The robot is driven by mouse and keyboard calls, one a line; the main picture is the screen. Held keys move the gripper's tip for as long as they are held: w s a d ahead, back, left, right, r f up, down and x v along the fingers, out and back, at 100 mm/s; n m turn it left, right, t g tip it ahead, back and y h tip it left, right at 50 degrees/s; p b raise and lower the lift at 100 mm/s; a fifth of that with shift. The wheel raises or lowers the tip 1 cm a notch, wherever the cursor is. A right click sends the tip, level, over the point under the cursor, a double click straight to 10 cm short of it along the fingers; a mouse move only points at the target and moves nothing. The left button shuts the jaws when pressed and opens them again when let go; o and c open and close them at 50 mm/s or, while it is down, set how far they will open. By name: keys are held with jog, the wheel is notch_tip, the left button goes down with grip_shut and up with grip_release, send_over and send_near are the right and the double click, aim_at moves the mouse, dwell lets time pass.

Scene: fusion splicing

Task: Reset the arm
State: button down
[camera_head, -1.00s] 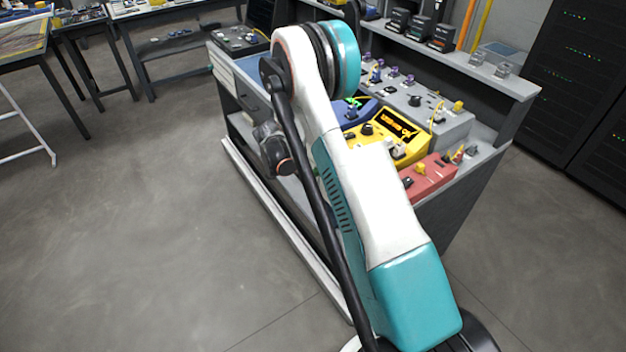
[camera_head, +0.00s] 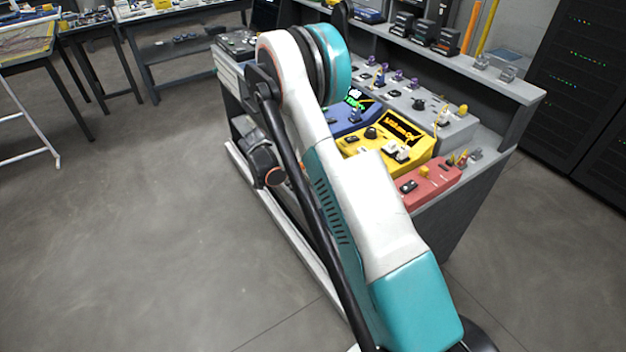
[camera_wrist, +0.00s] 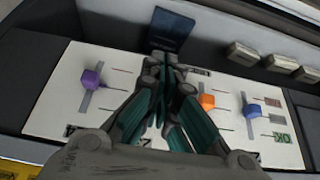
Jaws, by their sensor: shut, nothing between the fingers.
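My arm, white and teal with a black cable, crosses the middle of the head view and hides part of the workbench (camera_head: 460,215). My gripper (camera_wrist: 166,62) is in the wrist view, shut and empty, with its fingertips together. It is over a white panel (camera_wrist: 55,115) with a purple slider knob (camera_wrist: 92,81), an orange knob (camera_wrist: 207,101) and a blue knob (camera_wrist: 252,110). A dark blue block or screen (camera_wrist: 172,28) is just beyond the fingertips. I cannot tell whether the fingers touch anything. The gripper is hidden in the head view.
The bench holds a yellow device (camera_head: 415,148), a red device (camera_head: 430,182) and a blue device (camera_head: 350,118). A shelf (camera_head: 500,78) runs along the back. Black server racks (camera_head: 590,80) stand at the right. Open floor (camera_head: 130,230) lies to the left.

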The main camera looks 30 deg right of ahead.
jog(key=s+a+r+n+t+y, duration=0.1)
jog(key=s+a+r+n, duration=0.15)
jog(key=r, duration=0.55)
jog(key=s+a+r+n+t+y, duration=0.1)
jog(key=s+a+r+n, duration=0.15)
jog(key=r, duration=0.55)
jog(key=s+a+r+n+t, duration=0.1)
jog(key=s+a+r+n, duration=0.2)
jog(key=r, duration=0.5)
jog(key=s+a+r+n+t+y, duration=0.1)
jog(key=s+a+r+n, duration=0.1)
jog(key=s, duration=0.5)
jog(key=s+a+r+n+t+y, duration=0.1)
jog(key=s+a+r+n, duration=0.1)
jog(key=s, duration=0.6)
jog(key=s+a+r+n+t+y, duration=0.1)
jog(key=s+r+n, duration=0.3)
jog(key=s, duration=0.4)
jog(key=shift+a+n+t, duration=0.5)
jog(key=shift+a+n, duration=0.3)
jog(key=shift+a, duration=0.05)
